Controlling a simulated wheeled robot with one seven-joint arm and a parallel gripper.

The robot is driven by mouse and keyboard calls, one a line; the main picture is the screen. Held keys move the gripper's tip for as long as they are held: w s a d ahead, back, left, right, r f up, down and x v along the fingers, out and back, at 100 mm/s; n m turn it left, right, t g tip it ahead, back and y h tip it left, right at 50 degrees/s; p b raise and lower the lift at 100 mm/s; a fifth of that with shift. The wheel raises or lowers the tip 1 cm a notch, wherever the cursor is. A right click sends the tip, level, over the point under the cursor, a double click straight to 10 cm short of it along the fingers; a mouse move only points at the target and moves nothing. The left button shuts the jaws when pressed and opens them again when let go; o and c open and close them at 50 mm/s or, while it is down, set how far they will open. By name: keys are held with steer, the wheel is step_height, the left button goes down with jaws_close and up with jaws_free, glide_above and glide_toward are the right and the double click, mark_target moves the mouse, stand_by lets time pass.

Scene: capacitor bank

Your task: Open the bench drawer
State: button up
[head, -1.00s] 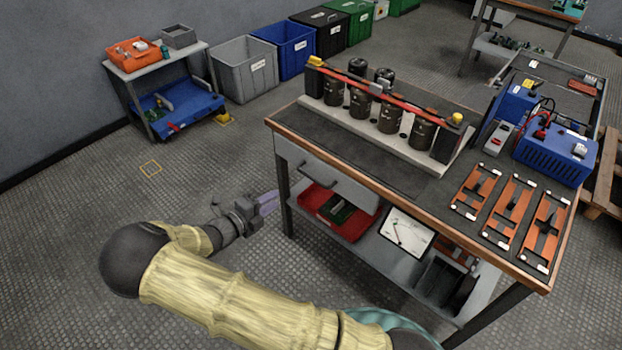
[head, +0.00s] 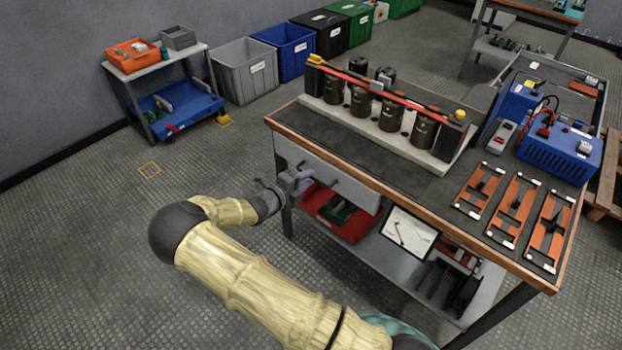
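The bench (head: 370,182) has a grey drawer (head: 345,192) under its worktop at the left. The drawer front sits in line under the worktop edge and looks closed. A dark bar handle (head: 328,184) runs across the drawer front; its left part is hidden behind my gripper. My gripper (head: 304,182) is in front of the drawer front, at the left part of the handle. Its fingers point toward the handle. The fingers are small and overlap the handle, so I cannot tell whether they touch it or how far apart they are.
A red bin (head: 338,216) and a white panel (head: 408,233) are on the shelf below the drawer. Black capacitors (head: 362,102) stand on the worktop. A blue power unit (head: 560,150) is at the right. The floor (head: 90,240) left of the bench is clear.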

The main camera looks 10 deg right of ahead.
steer(key=x, duration=0.2)
steer(key=shift+w+d+f, duration=0.15)
steer(key=shift+w+d, duration=0.05)
jaws_close()
steer(key=shift+d, duration=0.1)
steer(key=shift+s, duration=0.15)
